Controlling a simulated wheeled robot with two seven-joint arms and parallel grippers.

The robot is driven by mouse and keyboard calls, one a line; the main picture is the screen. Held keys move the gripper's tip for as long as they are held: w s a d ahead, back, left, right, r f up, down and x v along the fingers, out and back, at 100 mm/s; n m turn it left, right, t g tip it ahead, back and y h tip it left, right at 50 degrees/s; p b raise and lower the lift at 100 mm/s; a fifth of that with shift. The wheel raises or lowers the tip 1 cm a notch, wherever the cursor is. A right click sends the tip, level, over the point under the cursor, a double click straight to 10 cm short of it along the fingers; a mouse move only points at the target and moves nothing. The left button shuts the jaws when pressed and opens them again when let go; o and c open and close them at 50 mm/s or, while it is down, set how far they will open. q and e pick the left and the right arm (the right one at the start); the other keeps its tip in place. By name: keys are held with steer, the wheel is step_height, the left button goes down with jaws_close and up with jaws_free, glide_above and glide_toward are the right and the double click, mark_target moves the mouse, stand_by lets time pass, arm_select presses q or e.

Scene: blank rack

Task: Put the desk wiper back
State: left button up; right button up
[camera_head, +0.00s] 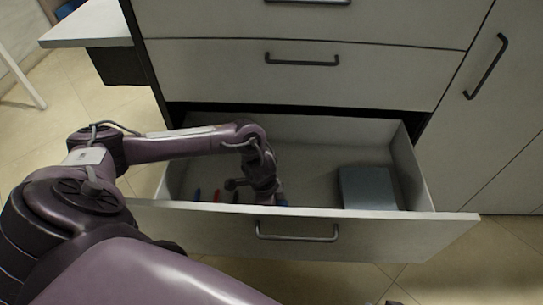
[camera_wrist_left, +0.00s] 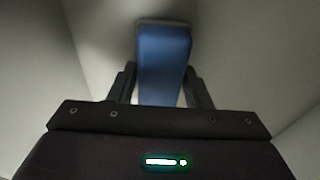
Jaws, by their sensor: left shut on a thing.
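My left gripper (camera_head: 264,192) reaches down inside the open drawer, behind its front panel. In the left wrist view the gripper (camera_wrist_left: 168,88) is shut on a blue block-like thing, which I take to be the desk wiper (camera_wrist_left: 163,65). The wiper extends out beyond the fingertips. In the head view only a small blue bit of it (camera_head: 282,203) shows beside the gripper; the rest is hidden by the gripper and the drawer front. Whether it touches the drawer floor I cannot tell. My right gripper is not in view.
The open drawer (camera_head: 330,228) holds a flat blue-grey box (camera_head: 368,187) at its right. A small red item (camera_head: 216,195) and a small blue item (camera_head: 197,194) lie at the left near the front. Drawer floor between gripper and box is clear. A closed drawer (camera_head: 380,75) is above.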

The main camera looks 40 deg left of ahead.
arm_select(q)
steer(key=shift+f, duration=0.35)
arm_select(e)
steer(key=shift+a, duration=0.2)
arm_select(q)
steer(key=shift+f, duration=0.1)
steer(key=o, duration=1)
steer(key=r+p, duration=0.1)
steer(key=r, duration=0.3)
steer(key=a+r+p, duration=0.1)
steer(key=r+p, duration=0.1)
steer(key=r, duration=0.2)
steer(key=s+r+p, duration=0.1)
steer(key=r, duration=0.3)
steer(key=shift+a+r+p, duration=0.1)
steer(key=shift+a+p, duration=0.15)
steer(key=shift+p, duration=0.05)
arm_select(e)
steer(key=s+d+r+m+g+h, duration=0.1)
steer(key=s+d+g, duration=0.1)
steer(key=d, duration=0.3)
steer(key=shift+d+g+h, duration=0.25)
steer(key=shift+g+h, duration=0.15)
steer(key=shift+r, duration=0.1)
arm_select(q)
steer(key=shift+w, duration=0.1)
